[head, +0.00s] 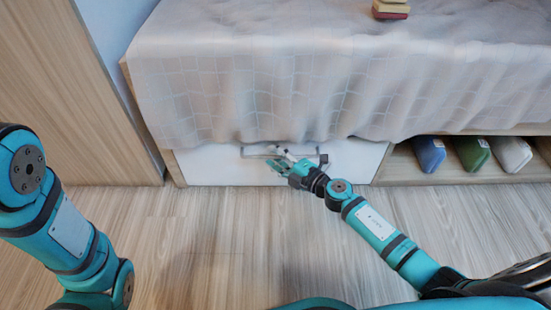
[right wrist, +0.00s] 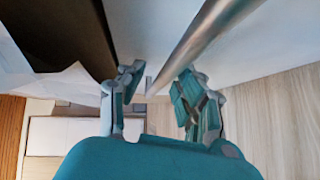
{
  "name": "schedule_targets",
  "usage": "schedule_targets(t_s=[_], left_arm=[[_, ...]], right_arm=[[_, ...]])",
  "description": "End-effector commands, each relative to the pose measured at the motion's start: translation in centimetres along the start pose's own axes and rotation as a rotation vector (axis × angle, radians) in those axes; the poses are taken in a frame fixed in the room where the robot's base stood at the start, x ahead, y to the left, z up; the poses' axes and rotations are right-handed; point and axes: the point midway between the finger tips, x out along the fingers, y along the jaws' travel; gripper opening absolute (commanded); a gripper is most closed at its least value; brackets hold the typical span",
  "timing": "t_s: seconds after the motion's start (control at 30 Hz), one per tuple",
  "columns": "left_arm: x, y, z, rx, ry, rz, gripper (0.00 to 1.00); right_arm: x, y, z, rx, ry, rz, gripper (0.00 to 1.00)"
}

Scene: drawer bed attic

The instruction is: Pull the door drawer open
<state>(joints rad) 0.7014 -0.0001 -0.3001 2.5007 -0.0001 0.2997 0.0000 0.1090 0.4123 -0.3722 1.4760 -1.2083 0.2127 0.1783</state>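The drawer has a white front (head: 210,168) below the bed and looks closed. A metal bar handle (head: 250,151) runs across its upper part, and it also shows close up in the right wrist view (right wrist: 205,40). My right gripper (head: 273,157) is at the handle, partly covering it. In the right wrist view my right gripper's fingers (right wrist: 158,84) are apart, with the bar's far end in the gap between them. I cannot tell whether either finger touches the bar. My left arm shows at the left of the head view, but its gripper is out of view.
A grey-white cover (head: 260,80) drapes over the bed and hangs just above the drawer front. An open shelf at the right holds a blue item (head: 429,153), a green item (head: 470,152) and a white item (head: 511,153). A wooden cabinet (head: 65,90) stands left. The floor (head: 190,240) before the drawer is clear.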

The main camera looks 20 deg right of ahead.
Motion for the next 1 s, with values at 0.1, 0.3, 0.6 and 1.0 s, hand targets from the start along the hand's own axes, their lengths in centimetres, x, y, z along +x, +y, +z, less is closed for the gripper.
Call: schedule_targets(t_s=[0.1, 0.3, 0.6, 1.0], left_arm=[[-0.12, 0.03, -0.03, 0.000, 0.000, 0.000, 0.40], [-0.08, 0.04, -0.04, 0.000, 0.001, 0.001, 0.40], [-0.09, 0.04, -0.04, 0.000, 0.001, 0.001, 0.40], [-0.09, 0.04, -0.01, 0.000, 0.000, 0.001, 0.40]], right_arm=[[0.36, 0.02, 0.00, 0.000, 0.000, 0.000, 0.34], [0.37, 0.04, -0.02, 0.000, 0.000, 0.000, 0.34], [0.35, 0.03, -0.03, 0.000, 0.000, 0.000, 0.00], [0.36, 0.13, -0.03, 0.002, 0.001, 0.002, 0.00]])
